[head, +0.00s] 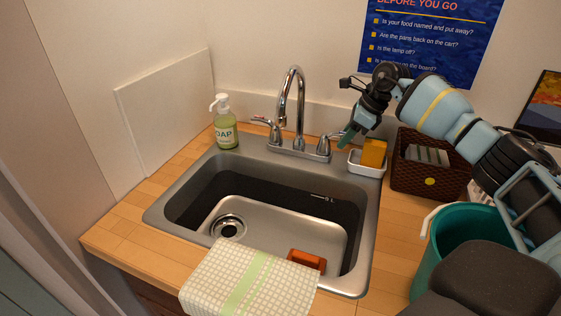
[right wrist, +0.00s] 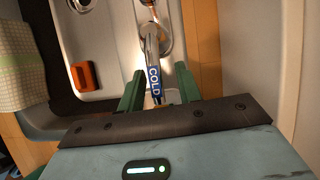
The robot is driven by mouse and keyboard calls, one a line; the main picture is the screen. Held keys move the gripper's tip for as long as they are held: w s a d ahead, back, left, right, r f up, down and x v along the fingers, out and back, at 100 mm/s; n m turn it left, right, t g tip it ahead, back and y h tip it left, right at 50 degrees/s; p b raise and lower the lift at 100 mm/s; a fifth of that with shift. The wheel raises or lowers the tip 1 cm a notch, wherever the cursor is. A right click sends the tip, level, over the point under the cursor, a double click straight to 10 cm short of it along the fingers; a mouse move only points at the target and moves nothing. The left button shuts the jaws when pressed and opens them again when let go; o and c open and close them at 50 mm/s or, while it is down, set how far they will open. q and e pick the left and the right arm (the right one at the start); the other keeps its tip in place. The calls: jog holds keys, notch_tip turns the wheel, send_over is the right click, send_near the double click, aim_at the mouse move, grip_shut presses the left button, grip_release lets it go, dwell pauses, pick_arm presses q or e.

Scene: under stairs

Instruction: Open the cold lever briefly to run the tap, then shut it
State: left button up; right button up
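The chrome tap (head: 292,100) stands at the back of the sink, with a lever on each side. No water shows below its spout. The cold lever (head: 326,143) is the right one; its blue COLD label (right wrist: 154,80) shows in the right wrist view. My right gripper (head: 348,135) is at the outer end of this lever. In the right wrist view its green fingers (right wrist: 157,88) are apart, one on each side of the lever, with gaps visible. The other lever (head: 266,124) is on the left. My left gripper is not in view.
A soap bottle (head: 224,124) stands left of the tap. A white dish with a yellow sponge (head: 373,152) and a brown basket (head: 405,180) sit close to the right. An orange block (head: 306,261) lies in the sink (head: 255,225). A checked towel (head: 250,282) hangs over the front edge.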

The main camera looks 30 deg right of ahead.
jog(key=o, duration=0.8)
jog(key=shift+r+p, duration=1.4)
jog(key=shift+r, duration=2.2)
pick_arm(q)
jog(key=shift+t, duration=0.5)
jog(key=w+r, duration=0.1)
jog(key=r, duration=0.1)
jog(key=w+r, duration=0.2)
pick_arm(e)
jog(key=shift+a+f, duration=0.1)
